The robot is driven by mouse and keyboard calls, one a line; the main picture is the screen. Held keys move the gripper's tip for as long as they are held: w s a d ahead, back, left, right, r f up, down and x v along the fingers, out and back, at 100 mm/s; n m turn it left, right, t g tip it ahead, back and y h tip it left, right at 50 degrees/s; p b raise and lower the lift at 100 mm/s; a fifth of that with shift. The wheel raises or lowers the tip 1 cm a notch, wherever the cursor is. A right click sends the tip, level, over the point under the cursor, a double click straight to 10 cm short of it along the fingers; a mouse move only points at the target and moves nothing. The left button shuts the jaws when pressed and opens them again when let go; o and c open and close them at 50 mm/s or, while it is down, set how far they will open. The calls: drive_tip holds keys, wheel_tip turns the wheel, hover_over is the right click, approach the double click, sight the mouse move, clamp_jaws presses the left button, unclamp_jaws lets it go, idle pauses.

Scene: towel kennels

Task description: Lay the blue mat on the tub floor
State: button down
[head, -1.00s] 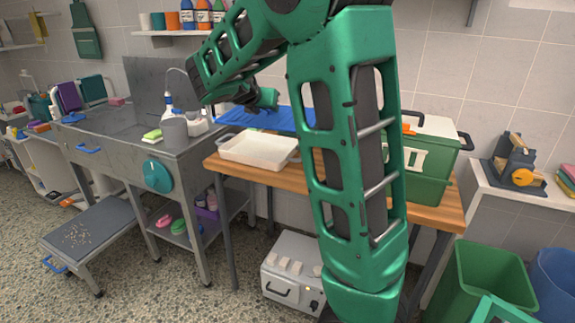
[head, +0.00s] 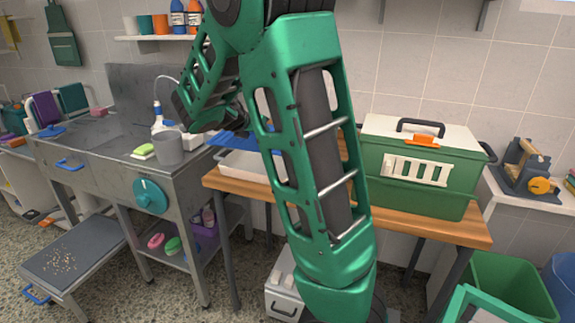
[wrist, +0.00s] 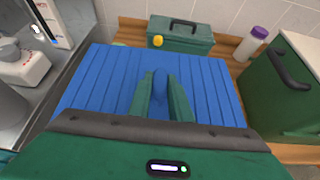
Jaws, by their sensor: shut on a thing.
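The blue ribbed mat (wrist: 95,88) fills the middle of the wrist view, spread out roughly flat. My gripper (wrist: 161,82) is shut on a raised ridge at the mat's middle. In the head view the mat (head: 229,139) shows only partly, above the white tray and beside the steel tub unit; my arm hides the rest and the fingertips. The steel tub unit (head: 92,168) stands at the left with a tall back panel and a turquoise wheel on its front. Its floor cannot be made out clearly.
The white tray (head: 238,170) and green carrier (head: 417,180) stand on the wooden table (head: 400,224). A grey cup (head: 168,150) and spray bottle (head: 157,117) stand at the steel unit's right end. A green toolbox (wrist: 180,37) lies beyond the mat. Bins stand at lower right.

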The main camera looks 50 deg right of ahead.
drive_tip(key=shift+s+d+f, duration=1.2)
drive_tip(key=shift+f, duration=0.4)
drive_tip(key=shift+s+d+f, duration=1.2)
drive_tip(key=shift+d+f, duration=0.05)
drive_tip(key=shift+f, duration=0.3)
drive_tip(key=shift+s+d+f, duration=1.2)
drive_tip(key=shift+f, duration=0.4)
drive_tip(key=shift+f, duration=0.6)
drive_tip(key=c, duration=1.6)
unclamp_jaws()
